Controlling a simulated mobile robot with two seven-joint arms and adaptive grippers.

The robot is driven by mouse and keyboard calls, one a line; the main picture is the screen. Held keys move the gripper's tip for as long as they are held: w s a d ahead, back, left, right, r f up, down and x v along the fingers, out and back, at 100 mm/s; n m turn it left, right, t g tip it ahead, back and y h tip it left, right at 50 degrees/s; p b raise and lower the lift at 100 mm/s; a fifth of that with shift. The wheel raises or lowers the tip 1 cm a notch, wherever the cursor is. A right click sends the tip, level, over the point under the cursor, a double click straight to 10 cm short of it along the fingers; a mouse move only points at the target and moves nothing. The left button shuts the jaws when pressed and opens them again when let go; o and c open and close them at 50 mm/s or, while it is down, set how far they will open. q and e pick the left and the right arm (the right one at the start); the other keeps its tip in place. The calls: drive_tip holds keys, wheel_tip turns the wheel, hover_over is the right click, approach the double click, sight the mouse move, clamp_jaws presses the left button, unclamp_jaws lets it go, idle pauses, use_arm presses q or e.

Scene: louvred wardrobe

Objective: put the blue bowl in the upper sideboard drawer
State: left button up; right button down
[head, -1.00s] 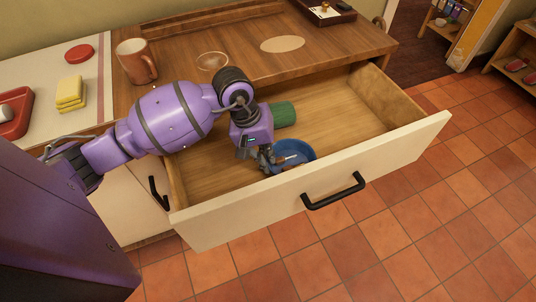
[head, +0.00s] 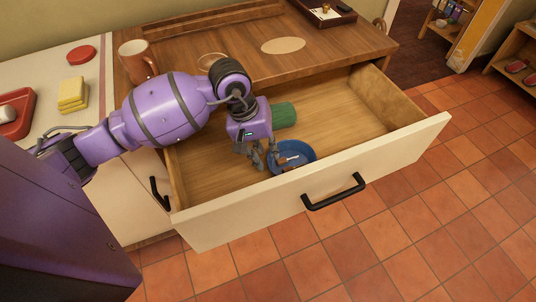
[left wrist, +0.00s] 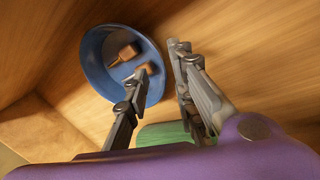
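The blue bowl (head: 304,154) sits on the floor of the pulled-out drawer (head: 335,115), near its front panel. It also shows in the left wrist view (left wrist: 92,62), with a small brown item in it. My left gripper (head: 261,158) is over the drawer just left of the bowl. In the left wrist view its fingers (left wrist: 162,60) are apart: one overlaps the bowl's inside, the other is outside the rim. Whether either touches the bowl is unclear. My right gripper is in neither view.
A green object (head: 284,115) lies in the drawer behind my left gripper. The drawer's right part is bare. A mug (head: 137,60) and a dark tray (head: 325,12) stand on the sideboard top. The black handle (head: 334,192) sticks out in front.

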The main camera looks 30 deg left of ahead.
use_arm(q)
drive_tip(key=p+v, duration=0.1)
drive_tip(key=v, duration=0.9)
idle(0.7)
